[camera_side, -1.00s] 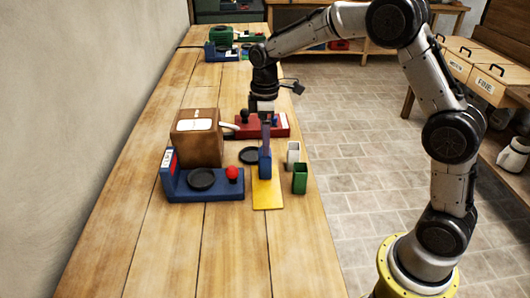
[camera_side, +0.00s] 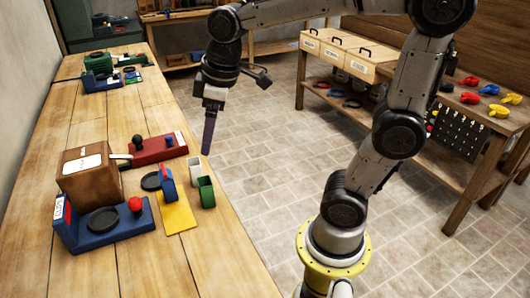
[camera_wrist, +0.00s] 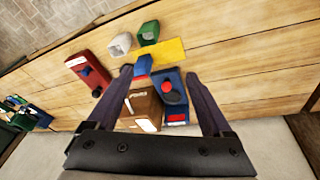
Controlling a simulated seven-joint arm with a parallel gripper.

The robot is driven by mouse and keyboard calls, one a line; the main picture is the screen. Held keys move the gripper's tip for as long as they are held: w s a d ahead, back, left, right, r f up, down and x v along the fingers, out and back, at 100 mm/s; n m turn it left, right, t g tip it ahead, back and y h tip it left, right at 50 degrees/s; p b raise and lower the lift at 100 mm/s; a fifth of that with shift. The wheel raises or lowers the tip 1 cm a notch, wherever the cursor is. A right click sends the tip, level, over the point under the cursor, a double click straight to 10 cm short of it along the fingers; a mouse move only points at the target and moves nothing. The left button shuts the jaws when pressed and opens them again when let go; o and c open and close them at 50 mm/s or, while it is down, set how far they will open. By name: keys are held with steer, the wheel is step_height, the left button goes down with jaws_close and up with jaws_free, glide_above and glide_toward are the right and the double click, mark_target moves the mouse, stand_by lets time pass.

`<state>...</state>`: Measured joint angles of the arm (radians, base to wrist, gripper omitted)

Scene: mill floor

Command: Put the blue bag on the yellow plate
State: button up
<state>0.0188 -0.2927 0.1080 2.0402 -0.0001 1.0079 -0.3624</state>
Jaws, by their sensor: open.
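The blue bag (camera_side: 168,186) stands upright at the far end of the yellow plate (camera_side: 178,219) in the side view, with a little red near its top. Its base appears to be on the plate. In the wrist view the bag (camera_wrist: 143,66) shows as a small blue shape against the edge of the yellow plate (camera_wrist: 170,49). My gripper (camera_side: 207,150) is up in the air, to the right of the bag and clear of it. In the wrist view my gripper (camera_wrist: 159,78) has its two fingers wide apart with nothing held between them.
A brown box (camera_side: 91,178) and a blue base (camera_side: 80,238) with a red knob (camera_side: 135,204) stand left of the plate. A red base (camera_side: 155,151) lies behind. White (camera_side: 195,168) and green (camera_side: 206,192) cups stand to the right, near the table edge.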

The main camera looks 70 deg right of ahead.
steer(key=s+f+m+t, duration=0.2)
steer(key=s+m, duration=0.2)
steer(key=s, duration=0.8)
steer(key=shift+s+a+f, duration=0.2)
steer(key=shift+a+f, duration=0.05)
steer(key=shift+f, duration=0.05)
